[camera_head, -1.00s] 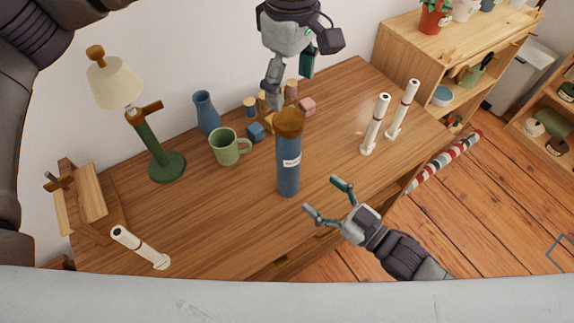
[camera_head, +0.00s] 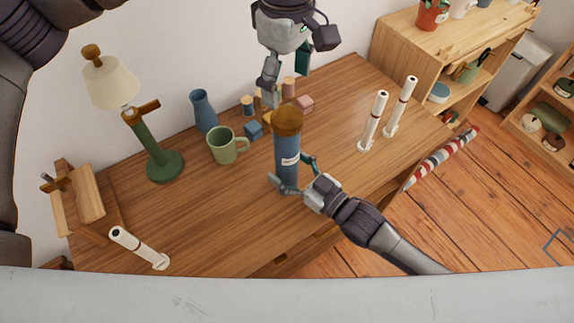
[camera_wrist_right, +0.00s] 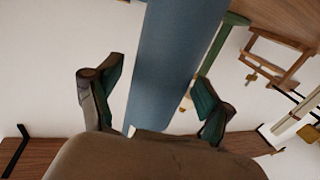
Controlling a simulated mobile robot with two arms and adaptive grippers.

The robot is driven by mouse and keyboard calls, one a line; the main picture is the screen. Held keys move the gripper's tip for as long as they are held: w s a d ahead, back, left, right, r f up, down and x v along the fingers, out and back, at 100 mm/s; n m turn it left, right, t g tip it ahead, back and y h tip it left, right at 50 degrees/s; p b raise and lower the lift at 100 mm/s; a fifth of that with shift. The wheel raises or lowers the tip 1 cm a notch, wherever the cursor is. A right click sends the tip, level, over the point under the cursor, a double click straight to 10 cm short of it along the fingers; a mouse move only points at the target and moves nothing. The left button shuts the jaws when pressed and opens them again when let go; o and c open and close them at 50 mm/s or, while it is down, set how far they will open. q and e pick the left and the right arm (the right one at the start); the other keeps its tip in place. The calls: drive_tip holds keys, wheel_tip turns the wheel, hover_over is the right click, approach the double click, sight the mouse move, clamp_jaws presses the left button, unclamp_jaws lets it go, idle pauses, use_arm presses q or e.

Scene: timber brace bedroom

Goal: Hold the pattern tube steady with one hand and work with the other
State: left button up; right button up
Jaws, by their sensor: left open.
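The pattern tube (camera_head: 287,172), blue with a brown top and a small white label, stands upright on the wooden desk (camera_head: 215,215). My right gripper (camera_head: 296,172) is low at the tube, with its fingers open on either side. In the right wrist view the blue tube (camera_wrist_right: 165,70) runs between the two spread fingers, with gaps beside it; I see no clear grip. My left gripper (camera_head: 287,88) is open and empty, above and behind the tube's brown top.
A lamp (camera_head: 164,165) is at left. White sticks stand at right (camera_head: 372,122) and front left (camera_head: 140,249). The desk front centre is clear.

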sight(287, 116)
clamp_jaws()
use_arm(q)
drive_tip(key=m, duration=0.5)
drive_tip(key=shift+m, duration=0.3)
drive_tip(key=m, duration=0.5)
drive_tip(key=shift+d, duration=0.1)
drive_tip(key=m, duration=0.4)
drive_tip(key=shift+m, duration=0.4)
drive_tip(key=m, duration=0.6)
drive_tip(key=shift+f+m, duration=0.1)
drive_tip(key=shift+m, duration=0.3)
drive_tip(key=shift+f, duration=3.95)
drive_tip(key=shift+c, duration=0.3)
